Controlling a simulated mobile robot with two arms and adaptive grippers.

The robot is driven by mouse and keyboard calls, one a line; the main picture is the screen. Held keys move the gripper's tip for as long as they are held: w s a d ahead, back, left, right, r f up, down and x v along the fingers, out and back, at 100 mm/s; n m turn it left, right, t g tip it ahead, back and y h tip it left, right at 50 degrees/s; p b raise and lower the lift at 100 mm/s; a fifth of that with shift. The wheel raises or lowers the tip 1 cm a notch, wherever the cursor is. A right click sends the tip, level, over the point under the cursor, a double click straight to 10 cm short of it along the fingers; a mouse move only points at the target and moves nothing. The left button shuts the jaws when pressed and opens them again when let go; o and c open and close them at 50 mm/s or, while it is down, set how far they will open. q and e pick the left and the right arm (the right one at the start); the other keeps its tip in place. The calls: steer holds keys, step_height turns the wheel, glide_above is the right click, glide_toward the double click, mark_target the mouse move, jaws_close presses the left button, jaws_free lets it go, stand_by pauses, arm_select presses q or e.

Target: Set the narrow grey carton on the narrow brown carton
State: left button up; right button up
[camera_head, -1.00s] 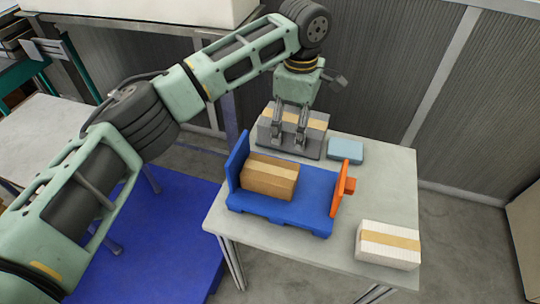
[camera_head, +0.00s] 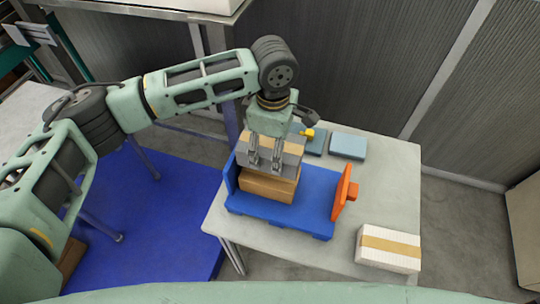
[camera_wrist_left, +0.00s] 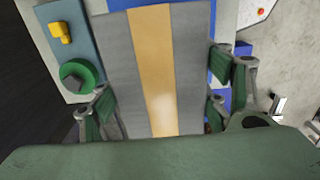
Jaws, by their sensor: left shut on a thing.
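The narrow grey carton (camera_head: 288,147) has a tan tape strip and is held in my left gripper (camera_head: 265,166). The fingers are shut on its sides, and it fills the middle of the left wrist view (camera_wrist_left: 188,70). The narrow brown carton (camera_head: 270,187) lies in the blue tray (camera_head: 310,205), near the tray's left end wall. In the head view the grey carton is over the back part of the brown carton. I cannot tell whether they touch. My right gripper is not in view.
A white carton with tan tape (camera_head: 388,247) stands at the table's front right. An orange piece (camera_head: 346,192) is at the tray's right end. Two blue-grey flat boxes (camera_head: 348,146) lie behind the tray. A yellow item (camera_wrist_left: 61,32) lies on one.

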arm_select(q)
steer(key=shift+s+a+f, duration=0.3)
steer(key=shift+s, duration=0.35)
step_height(320, 180, down, 4)
steer(key=shift+w+r+p, duration=0.1)
steer(key=shift+w+p, duration=0.05)
steer(key=shift+p, duration=0.55)
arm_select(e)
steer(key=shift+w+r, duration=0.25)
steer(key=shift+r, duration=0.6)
arm_select(q)
steer(key=o, duration=1.3)
steer(key=shift+f, duration=0.2)
steer(key=o, duration=0.3)
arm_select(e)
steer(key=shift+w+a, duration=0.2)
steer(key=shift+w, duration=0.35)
